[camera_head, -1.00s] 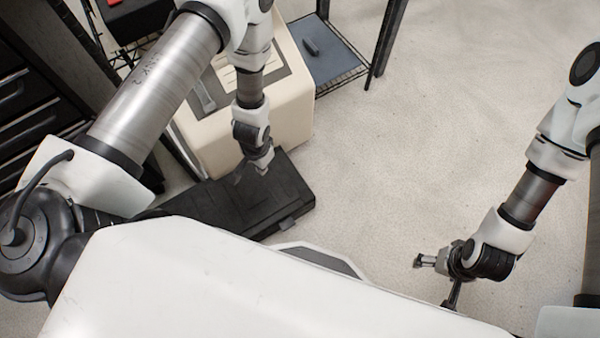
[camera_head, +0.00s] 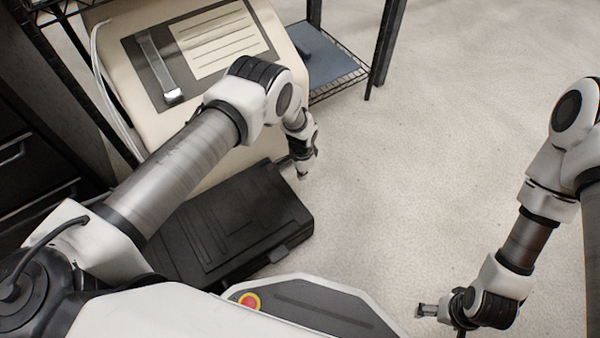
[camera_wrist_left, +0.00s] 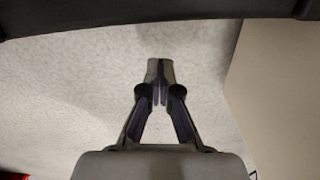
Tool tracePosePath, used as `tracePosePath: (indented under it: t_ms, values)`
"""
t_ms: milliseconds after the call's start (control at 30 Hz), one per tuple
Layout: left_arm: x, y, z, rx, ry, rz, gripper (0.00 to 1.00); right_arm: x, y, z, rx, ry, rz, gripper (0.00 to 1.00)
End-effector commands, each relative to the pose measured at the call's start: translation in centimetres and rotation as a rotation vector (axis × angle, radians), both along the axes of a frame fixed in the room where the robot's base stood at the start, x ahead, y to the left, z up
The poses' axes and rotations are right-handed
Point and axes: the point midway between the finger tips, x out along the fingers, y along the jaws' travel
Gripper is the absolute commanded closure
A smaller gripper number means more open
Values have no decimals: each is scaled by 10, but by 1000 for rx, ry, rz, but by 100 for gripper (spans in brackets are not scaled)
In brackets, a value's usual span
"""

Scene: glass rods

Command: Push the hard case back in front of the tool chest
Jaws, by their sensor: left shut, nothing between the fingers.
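The black hard case (camera_head: 250,225) lies flat on the floor beside my base, partly hidden by my left arm and base. The dark tool chest (camera_head: 25,165) with drawer handles stands at the far left, mostly cut off. My left gripper (camera_head: 303,176) is shut and empty, low at the far right corner of the case; I cannot tell if it touches. In the left wrist view, the gripper (camera_wrist_left: 160,75) points over bare floor, with a dark edge, likely the case (camera_wrist_left: 160,18), across the top. My right gripper (camera_head: 425,310) hangs over open floor at the right; its finger gap is unclear.
A cream cabinet (camera_head: 135,40) with a label and latch stands just behind the case; its side fills the right of the left wrist view (camera_wrist_left: 285,95). A wire-shelf rack (camera_head: 340,85) with dark legs stands behind. The floor to the right is clear.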

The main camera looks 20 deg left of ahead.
Motion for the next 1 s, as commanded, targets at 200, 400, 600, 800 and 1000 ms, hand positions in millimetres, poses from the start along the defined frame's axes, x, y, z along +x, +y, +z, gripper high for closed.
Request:
tracePosePath:
  t_ms: [200, 400, 600, 800, 1000]
  values:
    - [-4, 5, -43, 1, 1, 3, 100, 1, 0, -27, 0, -2, -4, 17]
    - [-25, 25, -40, 1, 1, 3, 100, 1, -1, -29, -1, -4, -5, 17]
    - [-29, 28, -39, 0, -1, 3, 100, 1, -1, -29, -1, -3, -5, 17]
    - [-29, 28, -39, 1, -1, 2, 100, 1, -1, -29, -1, -3, -5, 17]
    - [-39, 38, -36, 1, 5, 3, 100, 1, 0, -17, 0, -2, -4, 17]
